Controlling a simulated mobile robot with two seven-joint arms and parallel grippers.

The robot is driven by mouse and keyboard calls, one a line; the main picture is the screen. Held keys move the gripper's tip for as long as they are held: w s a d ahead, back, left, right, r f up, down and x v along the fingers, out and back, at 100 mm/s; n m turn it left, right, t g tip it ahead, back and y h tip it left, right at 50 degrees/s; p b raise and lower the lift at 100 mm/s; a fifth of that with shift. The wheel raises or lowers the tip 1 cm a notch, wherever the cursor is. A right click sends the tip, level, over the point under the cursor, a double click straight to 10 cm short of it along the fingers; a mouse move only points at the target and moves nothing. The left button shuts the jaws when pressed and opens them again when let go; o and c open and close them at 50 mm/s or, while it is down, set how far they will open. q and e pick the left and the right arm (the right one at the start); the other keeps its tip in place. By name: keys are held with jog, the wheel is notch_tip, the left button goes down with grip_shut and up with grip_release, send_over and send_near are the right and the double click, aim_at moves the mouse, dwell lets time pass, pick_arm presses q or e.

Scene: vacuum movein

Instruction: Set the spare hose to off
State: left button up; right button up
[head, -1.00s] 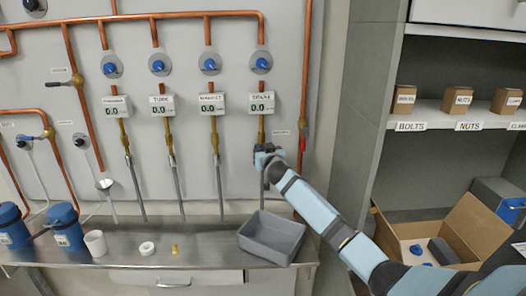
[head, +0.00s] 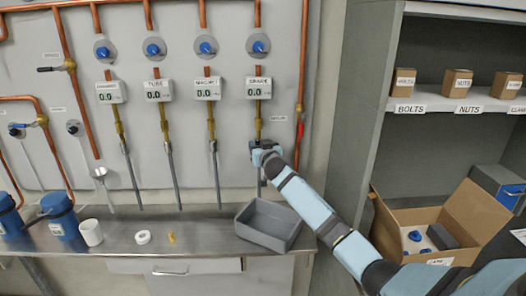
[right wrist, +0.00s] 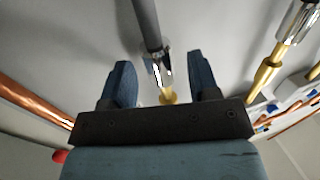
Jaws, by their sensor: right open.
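The spare line is the rightmost one on the wall panel, with a blue round knob (head: 258,45) at its top and a SPARE display (head: 258,88) reading 0.0. A brass fitting (head: 258,122) runs down from the display to a grey hose, which shows in the right wrist view (right wrist: 147,22). My right gripper (head: 262,150) is at the joint between fitting and hose, well below the knob. In the right wrist view my right gripper (right wrist: 162,82) is open, with the hose's end and brass between its fingers. Contact cannot be told. My left gripper is not in view.
Three similar lines with blue knobs stand to the left, the nearest with its own display (head: 207,88). A grey tray (head: 247,236) sits on the metal counter (head: 195,232) below. A red-handled part (head: 300,132) is on the right pipe. An open carton (head: 400,217) stands at right.

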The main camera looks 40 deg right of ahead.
jog(key=b+v, duration=0.1)
jog(key=v, duration=1.2)
jog(key=shift+s, duration=0.35)
jog(key=shift+a+f, duration=0.1)
jog(key=s+a+f+n+g+y+p, duration=0.1)
jog(key=s+a+f+n+y, duration=0.1)
jog(key=s+a+f, duration=0.5)
jog(key=s+a+f+n+g+y+p, duration=0.2)
jog(key=s+a+f, duration=0.2)
jog(key=f, duration=0.5)
jog(key=s+a+f+g+y+p, duration=0.1)
jog(key=s+a+f, duration=0.2)
jog(key=s+a, duration=0.2)
jog(key=s+a+f+n+g+y+p, duration=0.1)
jog(key=s+a+f, duration=0.3)
jog(key=s, duration=0.7)
jog(key=s+a+f+n+g+y+p, duration=0.1)
jog(key=s+a+f+y, duration=0.1)
jog(key=s+a, duration=0.4)
jog(key=shift+s+a+f, duration=0.25)
jog(key=shift+s+f, duration=0.45)
jog(key=shift+s, duration=0.4)
